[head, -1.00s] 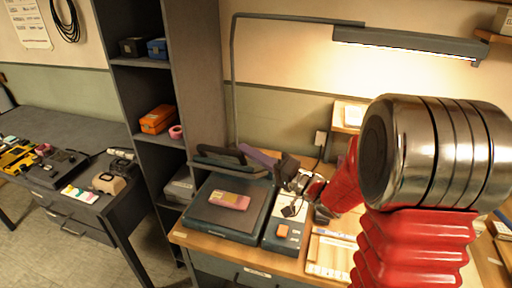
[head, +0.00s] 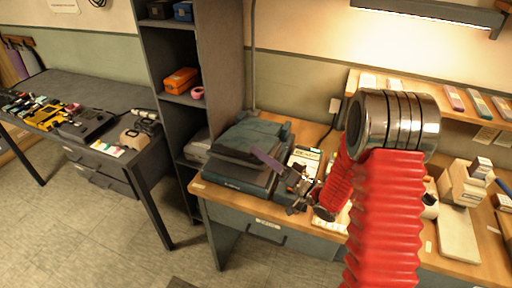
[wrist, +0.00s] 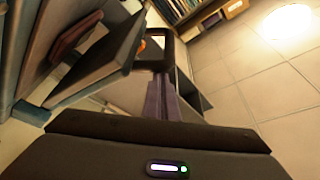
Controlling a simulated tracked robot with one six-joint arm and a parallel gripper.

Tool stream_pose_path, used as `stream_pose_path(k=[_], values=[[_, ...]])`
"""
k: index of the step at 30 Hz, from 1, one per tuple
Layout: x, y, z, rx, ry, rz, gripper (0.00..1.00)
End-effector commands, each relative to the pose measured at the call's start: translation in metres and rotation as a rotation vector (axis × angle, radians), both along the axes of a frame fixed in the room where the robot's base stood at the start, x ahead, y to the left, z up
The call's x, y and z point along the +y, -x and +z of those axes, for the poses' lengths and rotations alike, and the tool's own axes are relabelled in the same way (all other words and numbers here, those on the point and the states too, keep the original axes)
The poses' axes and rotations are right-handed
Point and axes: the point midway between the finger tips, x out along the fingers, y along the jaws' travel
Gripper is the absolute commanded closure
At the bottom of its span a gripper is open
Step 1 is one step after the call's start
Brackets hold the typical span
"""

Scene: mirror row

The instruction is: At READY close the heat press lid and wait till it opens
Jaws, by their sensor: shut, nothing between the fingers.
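The heat press (head: 236,178) sits at the left end of the wooden bench. Its dark lid (head: 248,139) leans low over the base in the head view. In the wrist view the lid (wrist: 98,68) is tilted, with a gap to the base (wrist: 32,112). A reddish piece (wrist: 74,35) shows beyond the lid there. My gripper's purple fingers (head: 258,153) are shut and empty at the lid's front right. In the wrist view the fingers (wrist: 161,82) end at the dark lid handle (wrist: 157,62); contact is unclear. The press's display (head: 304,157) is partly visible, its text unreadable.
A dark shelf unit (head: 205,120) stands left of the press. A grey side table (head: 90,90) holds tools further left. Boxes (head: 462,185) stand on the bench's right. My red arm covers the bench middle. The floor (head: 110,220) ahead is clear.

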Motion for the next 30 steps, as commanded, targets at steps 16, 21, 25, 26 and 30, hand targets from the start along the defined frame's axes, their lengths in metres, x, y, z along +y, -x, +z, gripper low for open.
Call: stream_pose_path(k=[16, 21, 25, 26, 30], values=[[0.007, 0.002, -0.016, 0.001, 0.0, 0.007, 1.0], [0.005, 0.001, -0.016, 0.0, 0.0, 0.004, 1.0], [0.004, 0.0, -0.014, -0.001, 0.0, 0.002, 1.0], [0.003, 0.0, -0.013, -0.001, 0.0, 0.002, 1.0], [0.001, -0.003, -0.003, -0.002, 0.002, 0.002, 1.0]])
